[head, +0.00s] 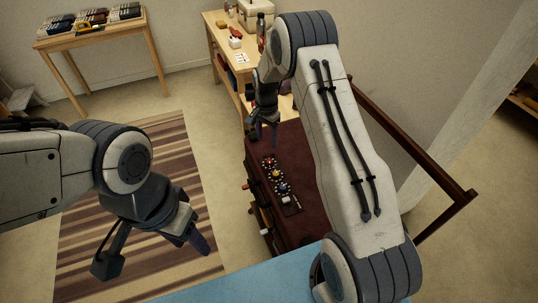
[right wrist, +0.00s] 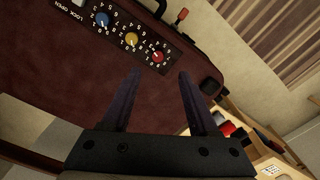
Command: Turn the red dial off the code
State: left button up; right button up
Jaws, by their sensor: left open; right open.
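The red dial (head: 268,162) is at the far end of a black dial panel on the dark red suitcase (head: 311,222). In the right wrist view, the red dial (right wrist: 157,57) has numbers around it; which number it points to is too small to tell. The yellow dial (right wrist: 131,38) and blue dial (right wrist: 102,18) sit in line beside it. My right gripper (right wrist: 158,78) is open and empty, with the red dial showing just beyond the gap between its fingertips, apparently apart from them. My left gripper (head: 152,254) is open and empty over the striped rug, left of the suitcase.
A white slider (head: 287,200) marked lock and open is at the panel's near end. A red-tipped latch (right wrist: 181,15) is on the suitcase edge. A wooden shelf (head: 215,45) with items stands behind, a small table (head: 95,35) at back left. The striped rug (head: 85,235) is clear.

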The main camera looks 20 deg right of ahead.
aim_at(269, 161)
jog(key=shift+m, duration=0.3)
jog(key=f, duration=0.4)
jog(key=f+p, duration=0.1)
jog(key=f, duration=0.2)
jog(key=d+f+p, duration=0.1)
jog(key=f, duration=0.3)
jog(key=shift+w+d+f, duration=0.1)
jog(key=shift+w+f, duration=0.1)
jog(key=shift+f, duration=0.1)
grip_shut()
